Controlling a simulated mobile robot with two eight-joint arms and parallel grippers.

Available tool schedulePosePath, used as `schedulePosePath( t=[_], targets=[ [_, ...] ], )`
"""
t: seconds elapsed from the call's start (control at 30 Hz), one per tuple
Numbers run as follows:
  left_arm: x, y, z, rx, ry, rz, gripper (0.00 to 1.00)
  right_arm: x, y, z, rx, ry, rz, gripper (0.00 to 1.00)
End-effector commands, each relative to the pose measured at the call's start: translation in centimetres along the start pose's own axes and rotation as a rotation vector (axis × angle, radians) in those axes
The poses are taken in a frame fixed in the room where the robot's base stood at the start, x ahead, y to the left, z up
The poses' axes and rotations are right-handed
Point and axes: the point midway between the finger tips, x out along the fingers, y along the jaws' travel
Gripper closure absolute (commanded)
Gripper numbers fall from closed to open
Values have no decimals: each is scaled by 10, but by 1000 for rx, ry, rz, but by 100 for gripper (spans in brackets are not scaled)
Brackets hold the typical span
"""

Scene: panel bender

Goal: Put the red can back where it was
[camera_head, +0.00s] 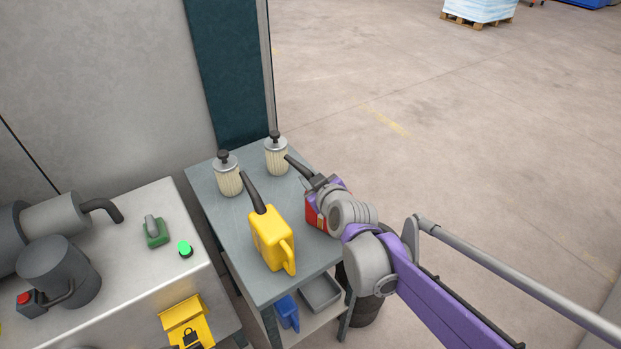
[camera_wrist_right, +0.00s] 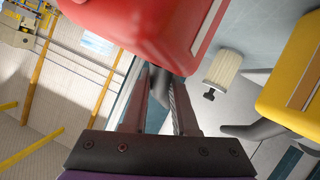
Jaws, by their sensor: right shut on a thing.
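The red can (camera_head: 313,214) with a dark spout is at the right edge of the grey-blue table (camera_head: 237,228), mostly hidden behind my right arm. My right gripper (camera_head: 322,187) is shut on it. In the right wrist view the red can (camera_wrist_right: 150,30) fills the top, with the finger ends of my right gripper (camera_wrist_right: 160,82) against it. I cannot tell whether its base touches the table. A yellow can (camera_head: 270,238) with a dark spout stands on the table to its left. My left gripper is not in view.
Two pale ribbed bottles with dark tops, one left (camera_head: 228,177) and one right (camera_head: 276,155), stand at the table's back. A lower shelf holds a blue bin (camera_head: 287,311) and a grey tray (camera_head: 320,292). A machine bench (camera_head: 140,265) is at left. Open floor lies right.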

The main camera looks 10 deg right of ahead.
Motion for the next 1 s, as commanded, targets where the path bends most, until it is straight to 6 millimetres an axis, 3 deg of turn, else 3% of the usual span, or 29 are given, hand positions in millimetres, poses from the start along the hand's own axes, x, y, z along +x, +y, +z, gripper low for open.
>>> schedulePosePath(
  t=[0.3, 0.33, 0.5, 0.83, 1.0],
  targets=[
    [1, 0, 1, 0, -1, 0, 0, 1, -1, 2, 0, 1, 1, 100],
    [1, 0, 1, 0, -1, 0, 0, 1, -1, 2, 0, 0, 0, 70],
    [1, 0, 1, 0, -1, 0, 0, 1, -1, 2, 0, 0, 0, 43],
    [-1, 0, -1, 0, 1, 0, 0, 0, 1, -2, 0, 1, 0, 43],
    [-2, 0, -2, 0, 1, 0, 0, -19, 1, -2, -1, 0, 1, 43]
  ],
)
